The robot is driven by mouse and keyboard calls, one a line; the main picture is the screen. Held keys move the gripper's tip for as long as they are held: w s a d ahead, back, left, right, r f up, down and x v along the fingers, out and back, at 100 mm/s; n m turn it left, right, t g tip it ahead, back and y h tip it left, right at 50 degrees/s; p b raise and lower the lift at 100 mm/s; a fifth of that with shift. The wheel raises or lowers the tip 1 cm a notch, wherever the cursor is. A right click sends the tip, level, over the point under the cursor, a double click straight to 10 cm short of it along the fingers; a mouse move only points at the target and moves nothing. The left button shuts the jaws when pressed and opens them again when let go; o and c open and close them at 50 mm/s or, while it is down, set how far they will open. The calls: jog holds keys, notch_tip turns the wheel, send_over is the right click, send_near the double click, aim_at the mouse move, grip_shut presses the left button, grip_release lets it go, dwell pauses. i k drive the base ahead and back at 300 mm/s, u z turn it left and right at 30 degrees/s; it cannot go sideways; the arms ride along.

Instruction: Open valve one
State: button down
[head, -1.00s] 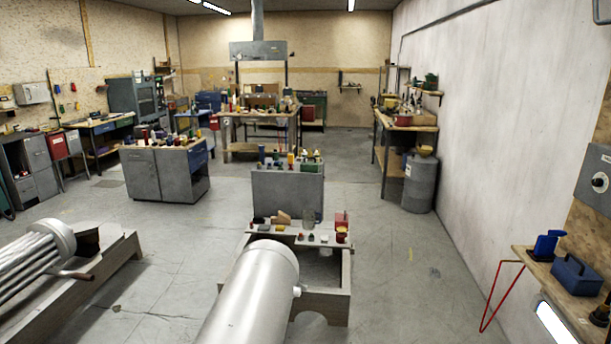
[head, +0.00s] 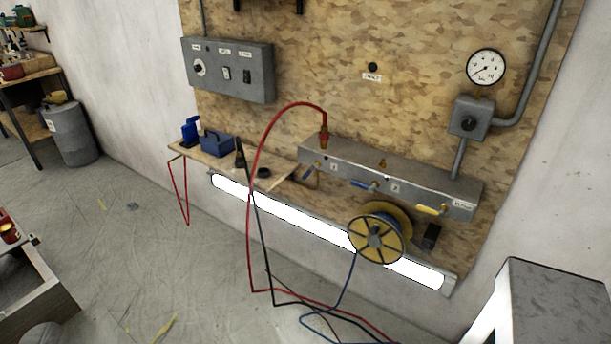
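A grey manifold box (head: 390,180) is fixed to the wooden panel on the right wall. It carries several small valves along its front. A red hose (head: 275,113) is fitted to the brass port on top, near the leftmost valve. I cannot tell the valves' open or shut state. My gripper is not in view.
A cable reel (head: 377,235) hangs below the manifold. Red, black and blue lines trail to the floor. A shelf (head: 222,165) holds blue items. Above are a switch box (head: 228,70) and a round gauge (head: 486,67). The floor (head: 130,200) at left is mostly clear.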

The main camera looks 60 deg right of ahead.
aim_at(312, 168)
jog(key=k, duration=0.35)
jog(key=z, duration=0.3)
jog(key=i, duration=1.45)
jog(key=u, duration=0.4)
